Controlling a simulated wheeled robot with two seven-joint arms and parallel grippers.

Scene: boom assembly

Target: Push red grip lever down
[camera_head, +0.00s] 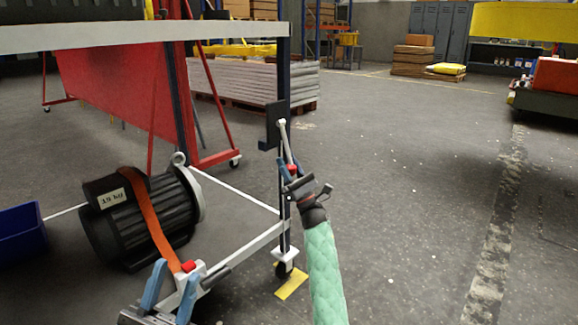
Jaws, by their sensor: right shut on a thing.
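A small red part (291,169), which looks like the red grip lever, sits at the lower end of a light grey rod (286,145). The rod's upper end is at a dark plate on the table leg. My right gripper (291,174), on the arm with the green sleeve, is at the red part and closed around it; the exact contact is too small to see. My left gripper (172,284) is low at the left, its blue fingers spread apart. A white piece with a red top (189,267) shows between or just behind them; I cannot tell if they touch.
A black motor (118,232) with an orange strap (150,218) lies behind my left gripper. A blue bin (22,236) stands at the left edge. The table's dark leg (284,85) and light lower bars (245,247) are close to both grippers.

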